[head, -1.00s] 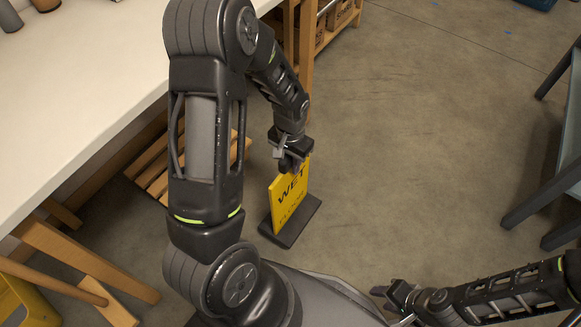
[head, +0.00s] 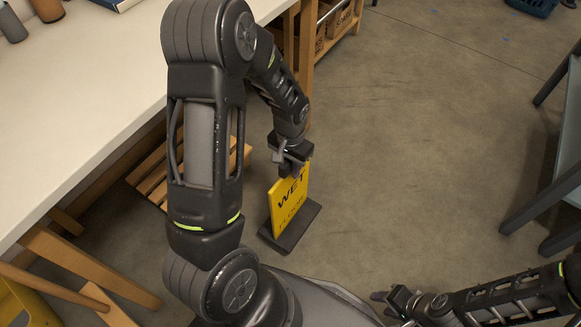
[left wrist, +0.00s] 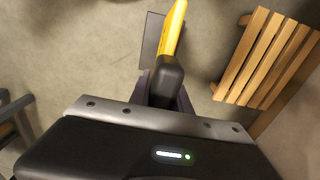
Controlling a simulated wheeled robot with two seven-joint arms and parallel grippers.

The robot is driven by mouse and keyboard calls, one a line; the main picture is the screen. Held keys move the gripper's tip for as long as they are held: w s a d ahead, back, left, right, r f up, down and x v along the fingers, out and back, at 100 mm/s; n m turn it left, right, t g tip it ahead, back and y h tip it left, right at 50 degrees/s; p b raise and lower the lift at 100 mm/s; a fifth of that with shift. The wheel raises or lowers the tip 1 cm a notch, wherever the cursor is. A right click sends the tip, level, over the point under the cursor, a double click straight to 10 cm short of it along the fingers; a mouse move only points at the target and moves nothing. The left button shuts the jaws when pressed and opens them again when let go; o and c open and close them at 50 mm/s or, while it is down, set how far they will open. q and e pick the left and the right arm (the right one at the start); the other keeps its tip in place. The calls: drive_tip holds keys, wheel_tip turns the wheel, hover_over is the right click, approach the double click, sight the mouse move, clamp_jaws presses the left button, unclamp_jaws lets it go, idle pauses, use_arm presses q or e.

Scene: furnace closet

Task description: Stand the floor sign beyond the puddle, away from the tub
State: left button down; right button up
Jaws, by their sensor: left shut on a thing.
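The yellow floor sign (head: 290,205), marked "WET", stands upright on its dark flat base (head: 308,226) in the middle of the head view. I cannot tell whether the base touches the floor. My left gripper (head: 294,170) is shut on the sign's top. In the left wrist view, the sign (left wrist: 174,25) extends up from between the fingers, with its dark top part (left wrist: 168,82) in the grip. A blue tub (head: 533,6) is cut off at the top right. I cannot make out the puddle. My right gripper (head: 392,301) is low in the head view, away from the sign; its jaw opening is unclear.
A white-topped table (head: 75,110) fills the left, with a slatted wooden shelf (head: 152,185) below it. The slats (left wrist: 265,55) lie right of the sign in the wrist view. A dark-legged bench (head: 545,190) stands at right. Open concrete floor (head: 420,130) lies between.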

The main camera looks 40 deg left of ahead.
use_arm(q)
drive_tip(key=shift+r+p, duration=0.95)
drive_tip(key=shift+r, duration=0.65)
drive_tip(key=shift+w+d+r+p, duration=0.2)
drive_tip(key=shift+r+p, duration=0.2)
drive_tip(key=shift+r, duration=0.05)
drive_tip(key=w+d+r+p, duration=0.3)
drive_tip(key=d+r+p, duration=0.3)
drive_tip(key=r+p, duration=0.2)
drive_tip(key=w+d+r+p, duration=0.3)
drive_tip(key=d+r+p, duration=0.3)
drive_tip(key=r+p, duration=0.3)
drive_tip(key=shift+r, duration=0.95)
drive_tip(key=shift+d, duration=0.1)
